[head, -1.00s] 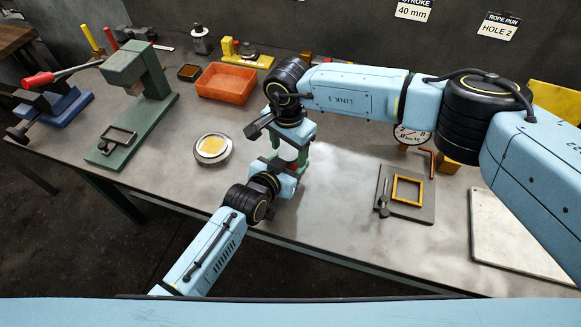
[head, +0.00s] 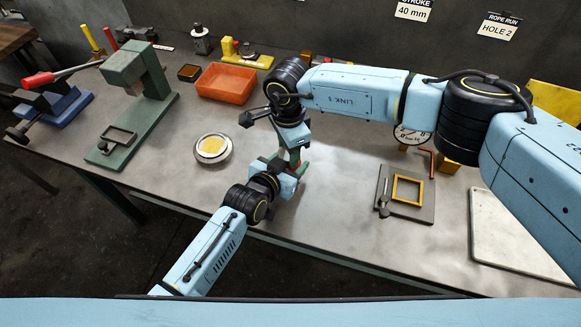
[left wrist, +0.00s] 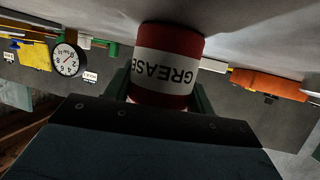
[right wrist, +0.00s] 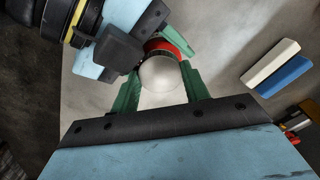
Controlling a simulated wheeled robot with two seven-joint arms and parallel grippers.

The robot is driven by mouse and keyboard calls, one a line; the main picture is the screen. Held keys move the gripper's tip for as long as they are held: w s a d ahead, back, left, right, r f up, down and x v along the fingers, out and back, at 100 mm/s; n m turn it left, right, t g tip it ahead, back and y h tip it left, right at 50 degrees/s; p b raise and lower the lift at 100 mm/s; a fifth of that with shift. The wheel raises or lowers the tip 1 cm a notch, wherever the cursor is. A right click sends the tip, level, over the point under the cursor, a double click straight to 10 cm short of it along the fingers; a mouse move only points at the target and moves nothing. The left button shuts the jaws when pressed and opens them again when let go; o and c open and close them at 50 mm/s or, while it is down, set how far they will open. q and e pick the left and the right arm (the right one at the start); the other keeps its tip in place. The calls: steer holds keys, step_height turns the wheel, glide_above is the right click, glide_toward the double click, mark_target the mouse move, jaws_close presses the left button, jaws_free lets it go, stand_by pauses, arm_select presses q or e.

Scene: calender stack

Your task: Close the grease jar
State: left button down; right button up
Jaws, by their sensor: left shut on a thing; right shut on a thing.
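The grease jar (left wrist: 168,65) is red with a white band reading GREASE. It sits between the fingers of my left gripper (left wrist: 165,98), which is shut on it from the side. In the right wrist view a pale round lid (right wrist: 160,75) is between the green fingers of my right gripper (right wrist: 158,82), shut on it from above. The red jar (right wrist: 173,40) shows past the lid's edge. In the head view my right gripper (head: 294,155) is directly over my left gripper (head: 292,172); they hide most of the jar. I cannot tell how fully the lid is seated.
A round dish (head: 226,153) with yellow contents stands left of the grippers. An orange tray (head: 226,98) and a green press (head: 140,110) are farther back and left. A plate with a yellow frame (head: 420,213) lies right. The bench between is clear.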

steer(key=o, duration=1.2)
steer(key=shift+c, duration=0.2)
step_height(320, 180, up, 12)
arm_select(q)
steer(key=shift+c, duration=2.2)
jaws_free()
